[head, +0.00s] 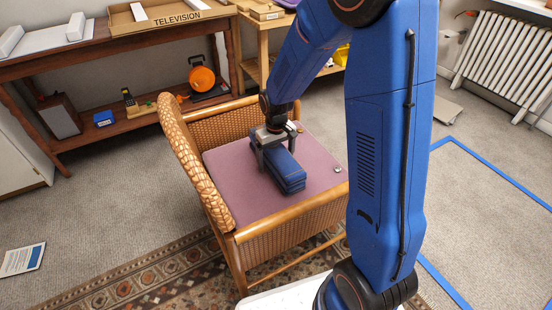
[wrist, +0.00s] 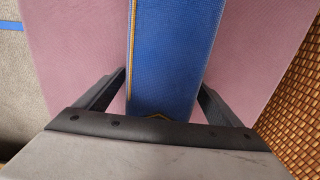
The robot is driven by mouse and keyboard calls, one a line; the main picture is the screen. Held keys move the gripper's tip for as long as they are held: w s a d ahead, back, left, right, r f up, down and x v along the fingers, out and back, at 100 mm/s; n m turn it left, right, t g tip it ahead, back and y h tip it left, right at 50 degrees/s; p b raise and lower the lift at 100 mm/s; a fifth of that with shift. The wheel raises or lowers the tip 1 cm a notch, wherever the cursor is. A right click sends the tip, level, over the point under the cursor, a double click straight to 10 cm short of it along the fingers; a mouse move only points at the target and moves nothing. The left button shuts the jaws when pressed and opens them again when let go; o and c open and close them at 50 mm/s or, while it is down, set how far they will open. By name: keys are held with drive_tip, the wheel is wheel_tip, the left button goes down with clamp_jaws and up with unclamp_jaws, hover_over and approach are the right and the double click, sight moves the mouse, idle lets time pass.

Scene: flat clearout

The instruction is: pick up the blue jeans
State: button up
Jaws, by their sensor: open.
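The blue jeans (head: 288,176) lie folded into a long thick block on the mauve seat of a wicker armchair (head: 228,165). My gripper (head: 274,162) is over the jeans, pointing down, with its fingers spread to either side of them. In the wrist view the jeans (wrist: 172,60) run between the two open fingers (wrist: 160,95), with yellow stitching along one edge. Bare seat shows on both sides of the jeans. Whether the fingertips touch the cloth is hidden.
The chair's woven back (head: 183,150) and wooden armrest (head: 290,213) border the seat. A small grey object (head: 338,169) lies on the seat's right part. A wooden shelf unit (head: 120,50) stands behind. Blue tape (head: 490,172) marks the open carpet at right.

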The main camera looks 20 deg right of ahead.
drive_tip(key=c, duration=1.6)
